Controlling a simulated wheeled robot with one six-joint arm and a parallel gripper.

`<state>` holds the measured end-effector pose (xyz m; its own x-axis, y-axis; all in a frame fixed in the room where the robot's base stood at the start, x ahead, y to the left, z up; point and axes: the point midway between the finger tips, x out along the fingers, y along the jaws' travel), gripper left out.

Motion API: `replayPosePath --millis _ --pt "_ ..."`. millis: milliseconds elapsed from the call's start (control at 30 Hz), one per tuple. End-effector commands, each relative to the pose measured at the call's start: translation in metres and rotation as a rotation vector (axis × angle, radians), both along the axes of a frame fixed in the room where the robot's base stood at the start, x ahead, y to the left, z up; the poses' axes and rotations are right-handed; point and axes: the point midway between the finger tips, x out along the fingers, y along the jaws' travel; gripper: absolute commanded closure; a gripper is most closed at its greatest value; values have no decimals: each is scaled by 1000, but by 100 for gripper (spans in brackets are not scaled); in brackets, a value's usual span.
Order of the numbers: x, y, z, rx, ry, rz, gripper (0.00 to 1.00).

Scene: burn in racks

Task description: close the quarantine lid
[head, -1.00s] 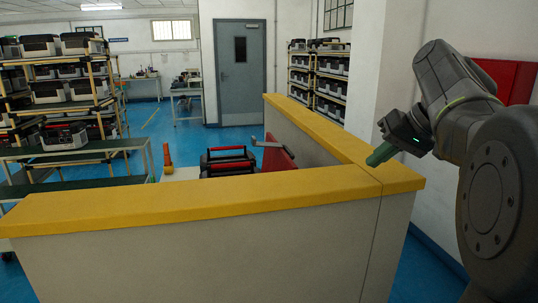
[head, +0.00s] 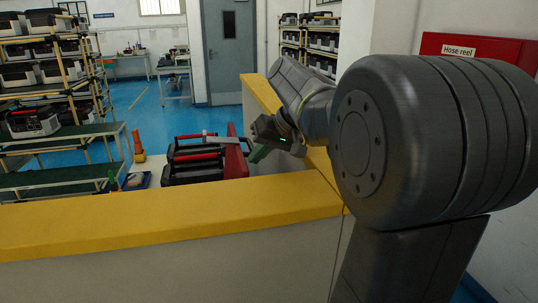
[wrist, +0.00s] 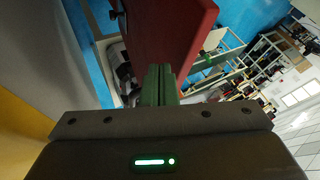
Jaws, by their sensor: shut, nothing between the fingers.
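The quarantine lid (head: 236,158) is a red panel standing up, open, at the right side of a black container with red edges (head: 182,172) behind the yellow-topped wall. A grey bar reaches left from the lid's top. My gripper (head: 258,154) has green fingers, shut and empty, just to the right of the lid. In the wrist view the red lid (wrist: 168,38) stands just beyond the closed fingers (wrist: 160,82). I cannot tell if they touch it. The lower part of the container is hidden by the wall.
The yellow-topped wall (head: 150,222) runs across the front and turns back on the right, below my arm. An orange object (head: 138,146) and a white surface (head: 155,172) lie left of the container. Loaded racks (head: 50,75) stand at the left, a red hose reel cabinet (head: 470,47) at the right.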

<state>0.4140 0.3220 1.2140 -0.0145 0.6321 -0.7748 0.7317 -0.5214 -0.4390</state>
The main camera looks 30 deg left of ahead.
Motion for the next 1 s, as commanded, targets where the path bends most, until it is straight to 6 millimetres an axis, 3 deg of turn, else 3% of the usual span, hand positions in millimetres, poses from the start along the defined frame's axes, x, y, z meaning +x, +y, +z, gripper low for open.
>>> replayPosePath --millis 633,1000 --pt "-7 8 3 -10 -7 2 100" --pt "-43 49 14 -94 -81 10 100"
